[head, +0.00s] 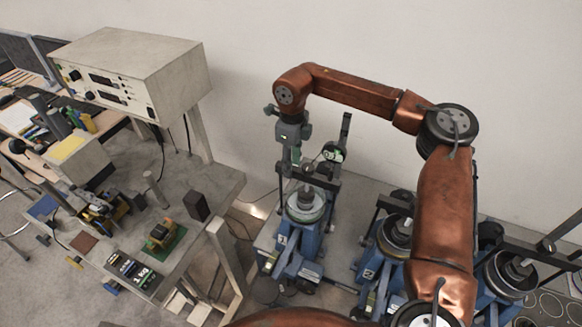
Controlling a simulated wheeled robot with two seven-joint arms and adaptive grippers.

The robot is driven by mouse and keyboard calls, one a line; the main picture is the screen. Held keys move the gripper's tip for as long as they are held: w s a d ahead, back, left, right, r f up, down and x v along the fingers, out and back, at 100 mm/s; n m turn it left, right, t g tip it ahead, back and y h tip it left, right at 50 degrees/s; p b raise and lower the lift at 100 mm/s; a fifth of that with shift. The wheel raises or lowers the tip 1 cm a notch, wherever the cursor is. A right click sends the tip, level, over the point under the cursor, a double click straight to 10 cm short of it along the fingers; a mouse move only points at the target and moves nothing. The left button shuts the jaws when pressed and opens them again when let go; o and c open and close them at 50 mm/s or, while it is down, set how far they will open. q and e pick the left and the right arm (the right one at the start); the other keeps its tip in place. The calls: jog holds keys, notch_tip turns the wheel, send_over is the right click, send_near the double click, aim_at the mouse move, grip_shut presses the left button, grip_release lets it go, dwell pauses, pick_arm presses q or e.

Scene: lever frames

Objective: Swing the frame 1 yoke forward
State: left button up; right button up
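Several blue lever frames stand on the floor in a row. The leftmost frame (291,247) carries a round pale-rimmed drum (306,208) with a dark hub, and a dark bar (345,130) rises at its back right. I cannot read a number on it, nor make out clearly which part is its yoke. My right gripper (295,163) points down just above and behind this drum, beside the dark upper parts. Its fingertips are small and merge with those parts, so I cannot tell their opening or whether they touch. My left gripper is out of view.
A middle blue frame (370,264) and a right one (493,300) stand to the right, partly hidden by my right arm. A workbench (215,185) with small devices and a large beige instrument (135,72) fills the left. A plain wall (240,50) is behind.

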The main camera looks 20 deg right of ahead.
jog(key=shift+f, duration=1.05)
jog(key=shift+c, duration=0.2)
grip_shut()
